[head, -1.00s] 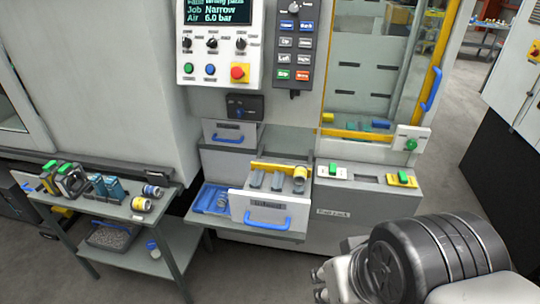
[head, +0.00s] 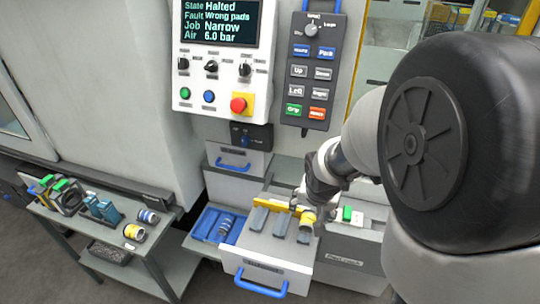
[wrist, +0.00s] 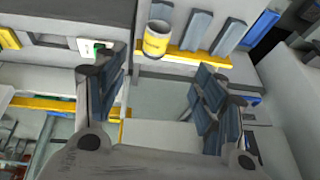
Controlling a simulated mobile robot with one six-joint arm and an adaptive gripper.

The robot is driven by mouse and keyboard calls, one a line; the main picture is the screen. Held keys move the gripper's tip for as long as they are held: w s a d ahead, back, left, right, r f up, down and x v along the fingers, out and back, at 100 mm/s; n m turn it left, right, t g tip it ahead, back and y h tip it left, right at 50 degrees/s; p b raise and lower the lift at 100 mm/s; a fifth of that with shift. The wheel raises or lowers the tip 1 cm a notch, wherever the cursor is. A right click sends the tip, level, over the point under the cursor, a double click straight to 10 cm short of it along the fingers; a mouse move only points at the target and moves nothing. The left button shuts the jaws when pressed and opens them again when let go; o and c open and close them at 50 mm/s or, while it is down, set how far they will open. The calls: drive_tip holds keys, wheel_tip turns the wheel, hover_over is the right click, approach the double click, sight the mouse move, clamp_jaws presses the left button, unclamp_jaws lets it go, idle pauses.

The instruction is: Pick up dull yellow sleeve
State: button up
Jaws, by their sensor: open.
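A dull yellow sleeve with a pale rim (head: 308,217) stands at the right end of the open drawer, partly covered by my gripper in the head view. It shows clearly in the wrist view (wrist: 157,39), above the gap between my fingertips. My gripper (wrist: 158,65) is open and empty, with its dark padded fingers spread apart and the sleeve beyond their tips. In the head view my gripper (head: 311,203) is over the drawer's right end. Another yellow-banded sleeve (head: 134,232) lies on the side cart.
The drawer (head: 265,262) has grey dividers (head: 281,223) and a yellow bar (head: 270,201) behind. A blue tray (head: 205,222) with a ringed part is at its left. The cart (head: 95,222) holds several parts. A control panel (head: 223,65) is above.

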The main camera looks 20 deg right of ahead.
sight(309, 218)
drive_tip(key=b+x, duration=0.3)
drive_tip(key=x, duration=0.7)
drive_tip(key=shift+w+d+f+b, duration=0.1)
drive_tip(key=shift+w+f+b, duration=0.15)
drive_tip(key=shift+f+b, duration=0.1)
drive_tip(key=x, duration=0.2)
drive_tip(key=d+b+x, duration=0.1)
drive_tip(key=x, duration=0.2)
drive_tip(key=shift+w+b, duration=0.2)
drive_tip(key=shift+b, duration=0.1)
drive_tip(key=shift+r, duration=0.1)
drive_tip(key=c, duration=1.4)
